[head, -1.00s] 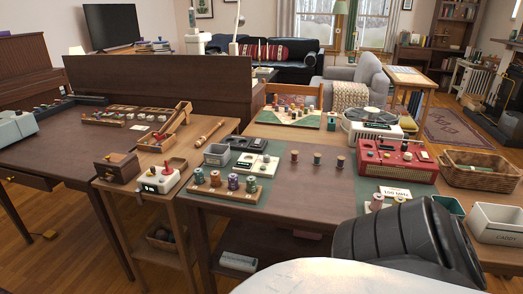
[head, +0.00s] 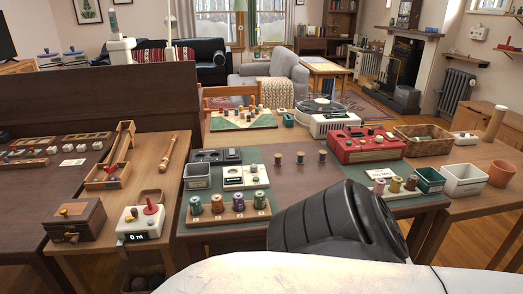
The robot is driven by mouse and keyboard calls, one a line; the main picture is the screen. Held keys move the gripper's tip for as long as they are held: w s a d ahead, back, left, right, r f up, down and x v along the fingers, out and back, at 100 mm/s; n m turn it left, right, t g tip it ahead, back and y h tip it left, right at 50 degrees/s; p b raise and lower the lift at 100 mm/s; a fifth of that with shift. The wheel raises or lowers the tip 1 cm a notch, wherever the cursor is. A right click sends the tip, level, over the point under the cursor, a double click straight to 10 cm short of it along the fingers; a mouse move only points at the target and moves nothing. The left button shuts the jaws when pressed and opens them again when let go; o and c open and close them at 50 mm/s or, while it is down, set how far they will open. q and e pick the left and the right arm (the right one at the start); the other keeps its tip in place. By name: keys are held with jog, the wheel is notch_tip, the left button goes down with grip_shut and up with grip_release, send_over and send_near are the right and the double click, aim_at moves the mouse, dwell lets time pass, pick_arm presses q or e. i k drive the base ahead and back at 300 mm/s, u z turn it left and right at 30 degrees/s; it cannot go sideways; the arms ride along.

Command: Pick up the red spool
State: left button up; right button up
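A reddish spool (head: 379,186) stands at the front right of the work table, beside a yellowish spool (head: 395,184) and a brownish one (head: 411,183). A small white card stands behind them. Three small brownish spools (head: 300,157) stand apart in the middle. The colours are hard to tell at this size. Neither of my grippers is in view; a dark part of my arm covers the table's front middle.
A grey bin (head: 197,175) stands at the left. The brown tabletop (head: 300,180) is bare in the middle.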

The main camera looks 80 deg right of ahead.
aim_at(278, 157)
jog(key=z, duration=1.9)
